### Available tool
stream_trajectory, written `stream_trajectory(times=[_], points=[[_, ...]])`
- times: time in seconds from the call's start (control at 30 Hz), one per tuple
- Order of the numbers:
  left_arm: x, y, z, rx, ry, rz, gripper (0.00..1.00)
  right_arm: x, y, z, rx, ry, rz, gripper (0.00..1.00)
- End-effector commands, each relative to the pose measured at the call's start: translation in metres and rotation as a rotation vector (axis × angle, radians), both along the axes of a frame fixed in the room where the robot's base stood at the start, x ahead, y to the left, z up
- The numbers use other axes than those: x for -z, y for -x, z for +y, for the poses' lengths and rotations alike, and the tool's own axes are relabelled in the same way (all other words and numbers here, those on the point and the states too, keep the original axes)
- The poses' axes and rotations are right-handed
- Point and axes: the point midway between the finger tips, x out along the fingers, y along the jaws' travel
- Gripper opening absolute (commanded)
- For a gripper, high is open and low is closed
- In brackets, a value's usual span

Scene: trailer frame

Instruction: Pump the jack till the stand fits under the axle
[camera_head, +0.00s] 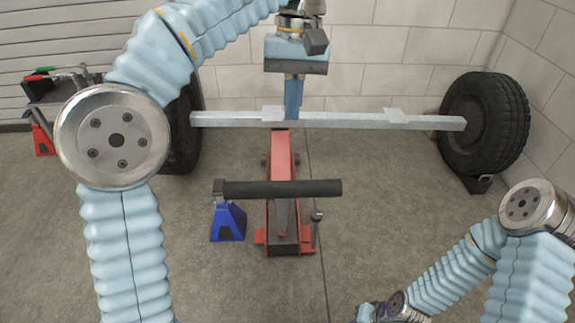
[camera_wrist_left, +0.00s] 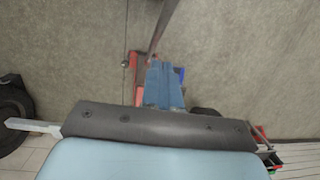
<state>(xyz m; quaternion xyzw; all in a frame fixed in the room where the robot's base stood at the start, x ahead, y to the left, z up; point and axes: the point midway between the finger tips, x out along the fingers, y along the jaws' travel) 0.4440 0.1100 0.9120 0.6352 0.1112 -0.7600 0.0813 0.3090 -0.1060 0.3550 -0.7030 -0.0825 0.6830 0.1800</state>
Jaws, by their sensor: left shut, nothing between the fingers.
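The red floor jack (camera_head: 281,155) stands on the floor under the middle of the axle (camera_head: 340,121). Its black handle grip (camera_head: 280,188) lies crosswise in front, above the jack's body. A blue jack stand (camera_head: 228,222) is on the floor left of the jack. My left gripper (camera_head: 293,114) points down with its blue fingers shut and empty, overlapping the axle's middle in the head view. Its fingers also show in the left wrist view (camera_wrist_left: 162,65), over the jack. My right gripper (camera_head: 368,312) is partly cut off at the bottom edge; its jaws are unclear.
A tyre (camera_head: 485,122) is at the axle's right end and another (camera_head: 183,130) at its left, partly behind my arm. A red stand (camera_head: 42,138) and a dark cart (camera_head: 45,90) are at far left.

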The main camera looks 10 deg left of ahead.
Motion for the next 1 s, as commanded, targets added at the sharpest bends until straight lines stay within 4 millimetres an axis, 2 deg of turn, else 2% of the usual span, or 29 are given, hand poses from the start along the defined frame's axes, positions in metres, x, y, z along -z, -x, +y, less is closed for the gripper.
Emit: stream_trajectory(times=[0.17, 0.27, 0.73, 1.0], points=[[0.002, 0.0, 0.0, 0.0, 0.0, 0.0, 0.0, 0.002, 0.0, 0.0, 0.0, 0.0, 0.0, 0.0], [0.011, 0.001, 0.001, 0.0, -0.001, 0.002, 0.0, 0.007, 0.0, 0.0, 0.001, 0.0, -0.001, 0.0], [0.101, 0.018, 0.002, -0.001, -0.002, 0.002, 0.0, 0.041, 0.0, -0.001, 0.006, 0.004, -0.001, 0.0], [0.115, 0.048, 0.001, -0.001, 0.0, -0.001, 0.0, 0.048, -0.001, -0.003, 0.01, 0.007, -0.003, 0.0]])
